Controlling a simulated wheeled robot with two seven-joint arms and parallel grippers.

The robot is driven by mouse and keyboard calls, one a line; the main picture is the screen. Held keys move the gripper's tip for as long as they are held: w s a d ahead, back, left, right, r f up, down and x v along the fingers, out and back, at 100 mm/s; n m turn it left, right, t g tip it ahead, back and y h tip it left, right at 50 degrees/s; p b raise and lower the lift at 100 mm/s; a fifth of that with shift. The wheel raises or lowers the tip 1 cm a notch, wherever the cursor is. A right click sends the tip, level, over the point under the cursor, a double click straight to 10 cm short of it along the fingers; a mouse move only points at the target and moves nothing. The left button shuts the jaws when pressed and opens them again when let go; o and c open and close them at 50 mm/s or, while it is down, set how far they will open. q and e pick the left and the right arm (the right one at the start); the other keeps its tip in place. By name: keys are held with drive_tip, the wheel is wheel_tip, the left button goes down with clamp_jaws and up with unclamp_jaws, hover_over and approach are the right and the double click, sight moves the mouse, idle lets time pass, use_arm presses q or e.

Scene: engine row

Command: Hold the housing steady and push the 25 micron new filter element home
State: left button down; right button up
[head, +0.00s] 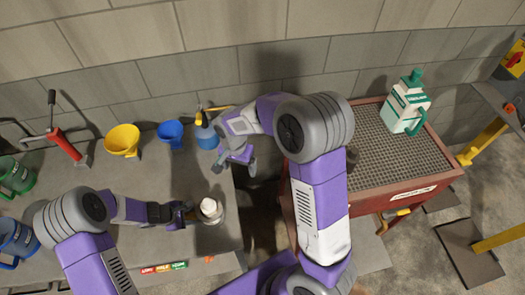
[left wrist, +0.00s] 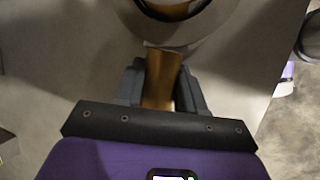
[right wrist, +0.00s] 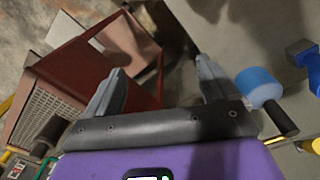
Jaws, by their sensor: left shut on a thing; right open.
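The housing (head: 218,219) stands on the grey bench near its right edge. A white element (head: 208,206) shows at its top; how deep it sits and any micron marking are too small to tell. In the left wrist view the housing (left wrist: 178,40) shows only as a round rim at the top edge. My left gripper (head: 188,212) is shut on a brass-coloured lug (left wrist: 162,80) at the housing's side. My right gripper (head: 238,164) is open and empty, above and apart from the housing; its fingers (right wrist: 160,88) have nothing between them in the right wrist view.
A coloured label strip (head: 163,267) lies at the bench front. Right of a gap is a red grated cart (head: 375,150) with a white-green jug (head: 404,108).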

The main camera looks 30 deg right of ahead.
use_arm(q)
drive_tip(key=shift+r+p, duration=1.05)
use_arm(e)
drive_tip(key=s+d+r, duration=0.1)
drive_tip(key=d+r, duration=0.3)
drive_tip(key=d, duration=0.4)
drive_tip(key=shift+s, duration=0.15)
use_arm(q)
drive_tip(key=c, duration=0.6)
unclamp_jaws()
drive_tip(key=v, duration=1.2)
